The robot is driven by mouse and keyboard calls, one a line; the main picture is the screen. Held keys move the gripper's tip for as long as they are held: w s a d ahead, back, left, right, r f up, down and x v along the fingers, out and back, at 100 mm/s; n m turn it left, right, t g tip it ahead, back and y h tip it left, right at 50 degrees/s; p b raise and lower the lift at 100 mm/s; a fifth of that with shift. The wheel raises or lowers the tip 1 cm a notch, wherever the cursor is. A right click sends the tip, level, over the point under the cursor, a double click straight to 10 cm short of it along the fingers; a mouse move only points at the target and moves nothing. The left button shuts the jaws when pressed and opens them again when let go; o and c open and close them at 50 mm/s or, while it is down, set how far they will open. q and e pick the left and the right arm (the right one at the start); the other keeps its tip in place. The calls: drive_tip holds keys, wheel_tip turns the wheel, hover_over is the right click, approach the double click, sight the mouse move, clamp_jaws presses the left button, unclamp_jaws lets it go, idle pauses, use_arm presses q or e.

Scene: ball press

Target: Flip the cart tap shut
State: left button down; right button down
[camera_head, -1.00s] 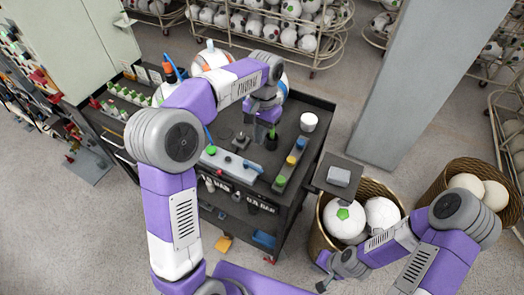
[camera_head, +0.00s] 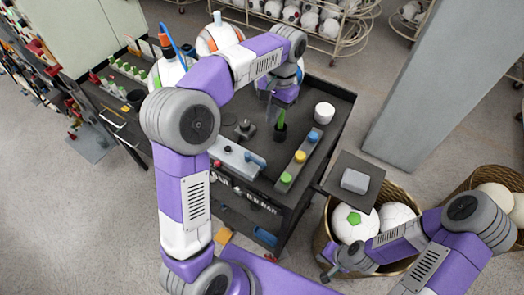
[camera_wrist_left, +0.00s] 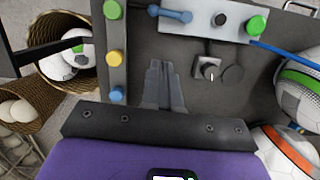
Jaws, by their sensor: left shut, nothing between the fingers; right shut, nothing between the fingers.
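The cart (camera_head: 335,140) has a dark top, which also shows in the left wrist view (camera_wrist_left: 240,100). On it a pale block (camera_head: 232,154) carries a blue lever (camera_head: 255,159), likely the tap. In the left wrist view the lever (camera_wrist_left: 172,14) lies roughly along the block (camera_wrist_left: 205,22). My left gripper (camera_wrist_left: 163,70) is shut and empty above the cart top, apart from the lever. My right gripper (camera_head: 328,274) is shut and empty, low beside the ball basket.
A strip (camera_head: 293,165) with green, yellow and blue knobs stands beside the block. A ball basket (camera_head: 322,235) is at right.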

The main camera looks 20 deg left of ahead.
use_arm(q)
drive_tip(key=b, duration=0.1)
approach(255, 160)
drive_tip(key=w+d+f, duration=0.2)
drive_tip(key=w+f, duration=0.1)
drive_tip(key=f, duration=0.2)
drive_tip(key=shift+s+a+f, duration=0.3)
drive_tip(key=shift+s+f, duration=0.3)
drive_tip(key=shift+s, duration=0.25)
drive_tip(key=shift+s+a+f+b, duration=0.1)
drive_tip(key=shift+s+f+b, duration=0.25)
drive_tip(key=shift+s, duration=0.25)
use_arm(e)
drive_tip(key=shift+w+f, duration=0.15)
drive_tip(key=shift+f, duration=0.7)
